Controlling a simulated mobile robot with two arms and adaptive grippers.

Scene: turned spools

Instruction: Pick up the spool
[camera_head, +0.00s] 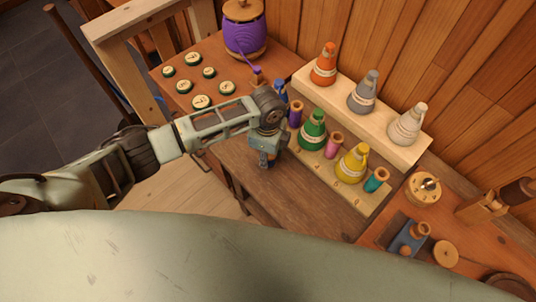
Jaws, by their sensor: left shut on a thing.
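My left gripper (265,160) points down over the front edge of the workbench, to the left of the cone rack. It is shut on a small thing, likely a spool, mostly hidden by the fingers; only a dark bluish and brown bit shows. Other small turned spools stand in the rack: a purple one (296,113), a pink one (333,145) and a teal one (376,180). A blue thing (280,91) shows partly behind my left wrist. My right gripper is not in view.
A stepped wooden rack (395,150) holds an orange cone (325,65), a grey cone (364,92), a white cone (408,124), a green cone (313,130) and a yellow cone (353,163). A purple jar (244,33) and several round labelled tins (201,102) stand at left. Wooden wall behind.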

